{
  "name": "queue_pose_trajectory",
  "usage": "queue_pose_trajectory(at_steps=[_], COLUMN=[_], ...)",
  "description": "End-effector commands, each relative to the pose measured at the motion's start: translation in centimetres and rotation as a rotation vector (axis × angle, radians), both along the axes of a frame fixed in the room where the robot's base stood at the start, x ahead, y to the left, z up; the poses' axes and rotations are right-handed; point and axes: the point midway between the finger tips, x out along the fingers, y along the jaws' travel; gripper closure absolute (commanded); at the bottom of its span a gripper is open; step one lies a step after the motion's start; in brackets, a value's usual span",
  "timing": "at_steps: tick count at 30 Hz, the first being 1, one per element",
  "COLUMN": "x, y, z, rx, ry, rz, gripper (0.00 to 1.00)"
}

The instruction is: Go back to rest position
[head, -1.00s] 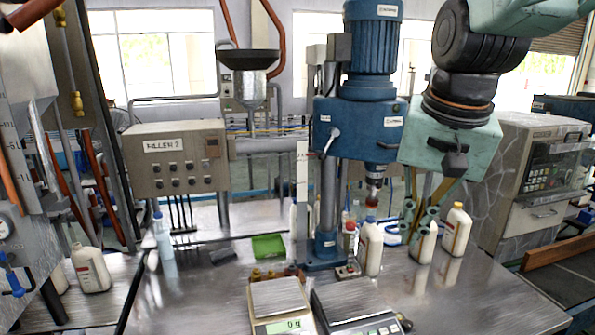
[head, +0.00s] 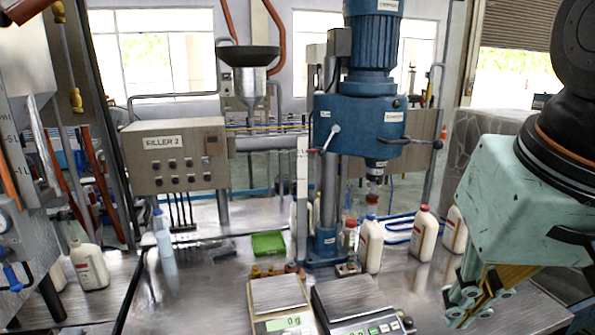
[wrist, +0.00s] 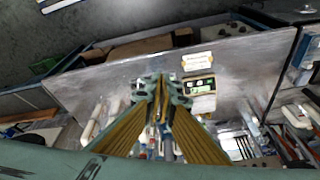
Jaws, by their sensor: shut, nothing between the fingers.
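My gripper (head: 474,303) is at the lower right of the head view, over the right part of the metal table (head: 215,300). Its fingers are together and hold nothing. In the wrist view my gripper (wrist: 160,88) points down over the table, with its fingertips close together. Several white bottles stand on the table, among them one with a red cap (head: 424,233) left of my gripper and one with a blue cap (head: 370,245) near the blue drill-like machine (head: 360,125). A further white bottle (head: 454,230) stands just behind my gripper.
Two scales, one at left (head: 277,293) and one at right (head: 348,296), sit at the front of the table. A green tray (head: 268,244) lies farther back. A control box marked Filler 2 (head: 176,158) stands at the back left. The front left of the table is clear.

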Motion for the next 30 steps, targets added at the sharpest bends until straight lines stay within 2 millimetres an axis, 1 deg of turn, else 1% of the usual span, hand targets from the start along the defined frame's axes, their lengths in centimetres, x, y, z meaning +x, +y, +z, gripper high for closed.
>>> queue_pose_trajectory(at_steps=[1, 3, 6, 12, 16, 24, 30], x=[-0.9, -2.1, -3.5, -5.3, -5.8, -5.8, -5.5], y=[0.0, 0.0, 0.0, -0.1, -0.1, -0.1, 0.0], z=[-0.3, -0.7, -1.2, -2.0, -2.2, -2.2, -2.2], rx=[-0.005, -0.013, -0.022, -0.034, -0.038, -0.038, -0.038], ry=[-0.005, -0.007, -0.011, -0.016, -0.016, -0.016, -0.016], rz=[0.013, 0.033, 0.057, 0.090, 0.098, 0.099, 0.100], gripper=[1.00, 1.00, 1.00, 1.00, 1.00, 1.00, 0.82])
